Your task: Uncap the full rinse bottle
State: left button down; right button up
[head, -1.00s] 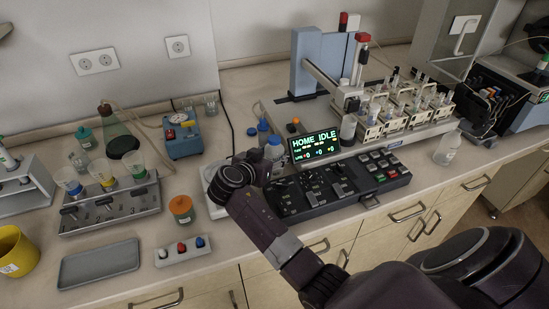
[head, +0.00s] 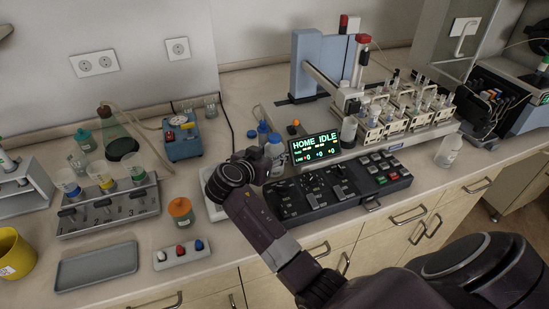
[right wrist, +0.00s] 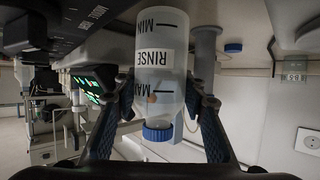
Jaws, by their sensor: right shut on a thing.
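The rinse bottle (right wrist: 160,60) is a translucent white bottle with a RINSE label and a blue cap (right wrist: 158,133) on its neck. The right wrist view shows it upside down. My right gripper (right wrist: 168,100) is shut on the bottle, one finger on each side of the body near the shoulder, below the cap. In the head view the bottle (head: 274,151) stands upright left of the lit display, partly hidden by my right gripper (head: 268,163). I cannot tell whether its base touches the counter. My left gripper is not in view.
A black control panel with a lit display (head: 316,147) is close to the right of the bottle. The front counter between tray and panel has some room.

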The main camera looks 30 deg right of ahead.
jog(key=a, duration=0.1)
jog(key=s+a+b, duration=0.1)
jog(key=a, duration=0.1)
jog(key=shift+s+f, duration=0.25)
jog(key=shift+f, duration=0.1)
jog(key=shift+s+a+r+b, duration=0.1)
jog(key=shift+a+r+b, duration=0.1)
jog(key=shift+r, duration=0.25)
jog(key=shift+s+a+r+b, duration=0.1)
jog(key=shift+a+r, duration=0.05)
jog(key=shift+r, duration=0.3)
notch_tip(320, 180, up, 13)
jog(key=b, duration=0.2)
send_over(270, 156)
jog(key=a, duration=0.1)
jog(key=shift+s+f, duration=0.2)
jog(key=shift+s, duration=0.1)
jog(key=o, duration=0.8)
grip_shut()
